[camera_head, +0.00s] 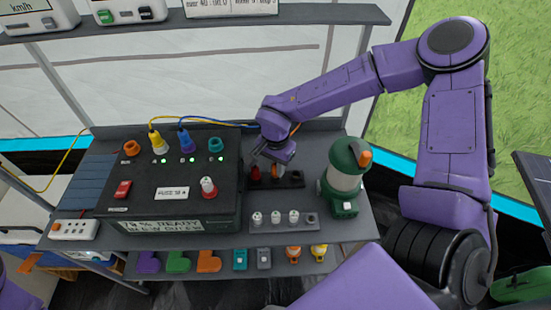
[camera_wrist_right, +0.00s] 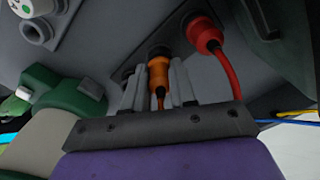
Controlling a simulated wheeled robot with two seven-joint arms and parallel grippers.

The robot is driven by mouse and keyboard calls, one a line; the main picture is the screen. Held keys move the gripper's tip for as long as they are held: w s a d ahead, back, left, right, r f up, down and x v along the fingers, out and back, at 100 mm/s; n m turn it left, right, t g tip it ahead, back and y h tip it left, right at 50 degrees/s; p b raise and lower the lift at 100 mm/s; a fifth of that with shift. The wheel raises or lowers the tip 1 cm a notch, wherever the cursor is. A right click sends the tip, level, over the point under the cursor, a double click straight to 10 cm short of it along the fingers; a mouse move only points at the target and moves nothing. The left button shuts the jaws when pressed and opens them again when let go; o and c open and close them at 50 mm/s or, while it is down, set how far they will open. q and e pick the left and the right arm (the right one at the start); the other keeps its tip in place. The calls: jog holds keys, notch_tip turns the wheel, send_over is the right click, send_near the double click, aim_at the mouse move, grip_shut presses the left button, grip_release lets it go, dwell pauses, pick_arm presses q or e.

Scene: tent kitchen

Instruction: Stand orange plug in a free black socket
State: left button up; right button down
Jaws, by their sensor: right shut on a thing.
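The orange plug (camera_head: 279,170) is between the fingers of my right gripper (camera_head: 272,163), over the black socket strip (camera_head: 297,180). In the right wrist view my right gripper (camera_wrist_right: 158,88) is shut on the orange plug (camera_wrist_right: 158,65), whose cable trails back between the fingers. Its far end is at the strip; I cannot tell whether it is inside a socket. A red plug (camera_wrist_right: 204,35) with a red cable stands in the strip beside it; it also shows in the head view (camera_head: 255,173). My left gripper is out of view.
A green lantern (camera_head: 344,180) stands close to the right of the strip. The black control box (camera_head: 130,195) with blue and yellow cables is to the left. A grey strip (camera_head: 258,226) with several white-topped pieces lies in front.

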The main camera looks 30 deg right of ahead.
jog(key=shift+f, duration=0.45)
jog(key=c, duration=0.8)
grip_release()
jog(key=shift+r, duration=0.1)
notch_tip(320, 180, up, 10)
jog(key=shift+r, duration=0.2)
jog(key=shift+r, duration=0.1)
